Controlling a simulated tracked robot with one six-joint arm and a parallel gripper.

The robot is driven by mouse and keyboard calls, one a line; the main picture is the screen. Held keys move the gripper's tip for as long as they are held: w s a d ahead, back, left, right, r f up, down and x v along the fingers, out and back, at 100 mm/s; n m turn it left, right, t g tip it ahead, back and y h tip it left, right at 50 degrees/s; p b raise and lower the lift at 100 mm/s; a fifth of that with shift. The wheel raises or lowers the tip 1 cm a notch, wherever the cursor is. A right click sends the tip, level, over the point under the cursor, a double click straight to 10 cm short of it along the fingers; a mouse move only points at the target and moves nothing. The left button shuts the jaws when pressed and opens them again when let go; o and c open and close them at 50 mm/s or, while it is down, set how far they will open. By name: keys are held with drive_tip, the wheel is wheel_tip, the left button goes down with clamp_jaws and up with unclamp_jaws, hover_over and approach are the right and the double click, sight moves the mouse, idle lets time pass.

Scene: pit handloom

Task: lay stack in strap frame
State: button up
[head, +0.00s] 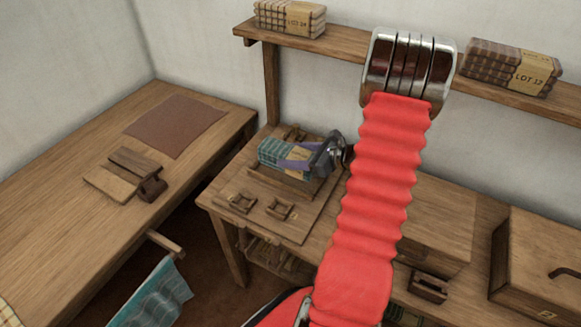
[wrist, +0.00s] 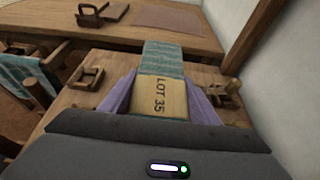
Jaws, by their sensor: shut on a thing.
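My gripper (head: 295,158) has purple fingers and is shut on a teal cloth stack (head: 271,152) with a tan paper band. In the wrist view the band (wrist: 157,92) reads LOT 35, and the teal cloth (wrist: 162,58) sticks out beyond the fingers. The stack is over the back part of a wooden board (head: 295,225) on the middle table, which looks like the strap frame. Small wooden buckle-like pieces (head: 279,208) stand around the board. I cannot tell whether the stack touches the board; its underside is hidden.
A left table (head: 60,205) holds a brown mat (head: 175,125) and small wooden pieces (head: 135,160). A wall shelf (head: 345,42) bears bundles marked LOT 24 (head: 290,18) and LOT 12 (head: 513,68). A lidded wooden box (head: 540,260) stands at right. Teal cloth (head: 150,297) hangs at lower left.

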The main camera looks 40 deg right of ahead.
drive_tip(key=shift+f, duration=0.25)
drive_tip(key=shift+f, duration=2)
drive_tip(key=o, duration=1.1)
drive_tip(key=shift+f, duration=0.1)
drive_tip(key=shift+o, duration=0.2)
drive_tip(key=shift+s+r, duration=0.15)
drive_tip(key=shift+r, duration=0.05)
drive_tip(key=v, duration=1.1)
drive_tip(key=shift+s, duration=0.3)
